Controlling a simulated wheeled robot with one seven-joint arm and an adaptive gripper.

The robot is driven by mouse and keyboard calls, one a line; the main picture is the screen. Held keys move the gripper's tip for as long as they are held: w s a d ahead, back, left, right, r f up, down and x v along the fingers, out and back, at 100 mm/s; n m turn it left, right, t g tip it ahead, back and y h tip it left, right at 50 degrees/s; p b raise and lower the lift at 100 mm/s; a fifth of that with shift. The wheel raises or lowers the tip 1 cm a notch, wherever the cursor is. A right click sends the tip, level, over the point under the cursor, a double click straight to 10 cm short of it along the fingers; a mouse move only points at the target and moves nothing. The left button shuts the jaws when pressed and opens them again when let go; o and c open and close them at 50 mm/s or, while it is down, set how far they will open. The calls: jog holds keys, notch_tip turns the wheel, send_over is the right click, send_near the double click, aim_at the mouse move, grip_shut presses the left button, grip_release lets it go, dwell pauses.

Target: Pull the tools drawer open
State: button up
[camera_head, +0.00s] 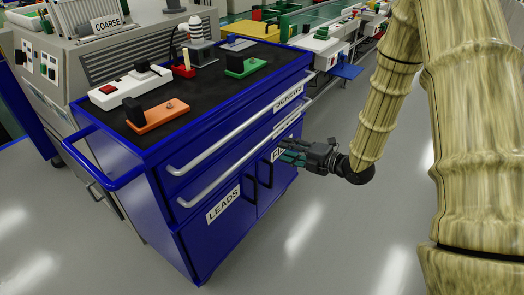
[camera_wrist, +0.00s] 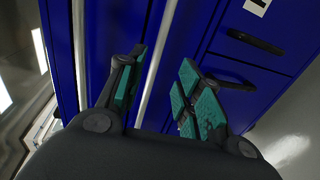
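The blue cabinet (camera_head: 165,220) has two stacked drawers with long silver bar handles. The upper bar (camera_head: 228,137) and lower bar (camera_head: 222,180) both show in the head view. Both drawers look shut. The upper drawer's label (camera_head: 288,97) and the lower one's (camera_head: 286,122) are too blurred for me to tell which reads tools. My gripper (camera_head: 284,157) is at the cabinet's front right, overlapping a door label. In the wrist view my gripper (camera_wrist: 164,70) is open, its teal pads either side of the lower bar (camera_wrist: 153,65), with gaps visible; contact is unclear.
Below the drawers are two doors with dark handles (camera_head: 252,190), the left labelled LEADS (camera_head: 223,205). An orange block (camera_head: 157,116) and other devices stand on the cabinet top. A grey machine (camera_head: 100,50) stands behind left. The floor (camera_head: 330,240) in front is clear.

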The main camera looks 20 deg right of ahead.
aim_at(264, 143)
jog(key=b+x, duration=0.1)
jog(key=x, duration=0.9)
jog(key=shift+w+a+b, duration=0.2)
jog(key=shift+w+b, duration=0.1)
jog(key=shift+w, duration=0.05)
grip_shut()
